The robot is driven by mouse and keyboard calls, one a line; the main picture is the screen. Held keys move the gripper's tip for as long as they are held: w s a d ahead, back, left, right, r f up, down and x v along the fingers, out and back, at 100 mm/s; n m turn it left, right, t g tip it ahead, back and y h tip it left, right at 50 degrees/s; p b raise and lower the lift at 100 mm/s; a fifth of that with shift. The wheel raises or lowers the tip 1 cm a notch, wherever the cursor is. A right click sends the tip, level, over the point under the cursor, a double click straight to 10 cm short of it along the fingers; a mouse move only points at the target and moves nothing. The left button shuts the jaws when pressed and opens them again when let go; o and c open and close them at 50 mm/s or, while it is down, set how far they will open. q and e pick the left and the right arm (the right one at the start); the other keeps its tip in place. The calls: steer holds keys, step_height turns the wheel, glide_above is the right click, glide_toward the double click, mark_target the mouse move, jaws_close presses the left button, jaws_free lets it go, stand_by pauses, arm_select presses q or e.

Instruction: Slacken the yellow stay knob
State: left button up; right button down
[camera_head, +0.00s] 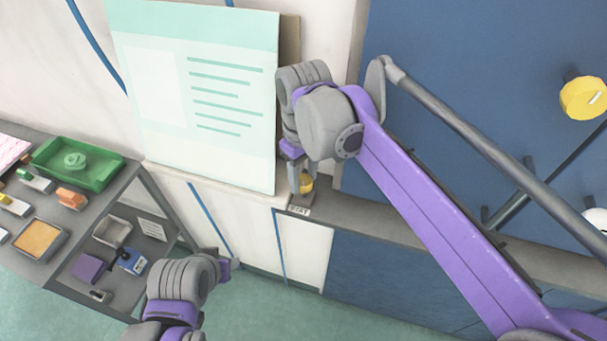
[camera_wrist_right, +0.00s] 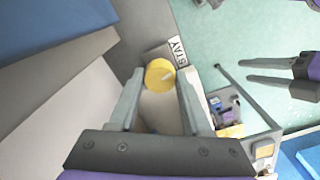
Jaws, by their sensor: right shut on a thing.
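The yellow stay knob (camera_wrist_right: 159,74) is round, with a pale pointer mark on its face. It sits by the grey ledge beside a white label reading STAY (camera_wrist_right: 179,52). In the head view the knob (camera_head: 306,184) shows low between my right fingers. My right gripper (camera_wrist_right: 160,82) points down and is shut on the knob, one finger on each side. In the head view my right gripper (camera_head: 301,186) partly hides it. My left gripper (camera_head: 229,264) is low and away from the knob; in the right wrist view its two fingers (camera_wrist_right: 268,71) stand apart with nothing between them.
A large pale green panel with printed lines (camera_head: 205,100) stands just left of my right gripper. A shelf cart (camera_head: 85,205) at left carries a green tray (camera_head: 105,160) and small items. A yellow knob (camera_head: 582,98) is on the blue wall at right.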

mark_target(303, 180)
steer(key=shift+n, duration=1.6)
steer(key=shift+c, duration=1.8)
jaws_free()
step_height(303, 180, up, 11)
steer(key=shift+p, duration=0.4)
steer(key=shift+f, duration=0.1)
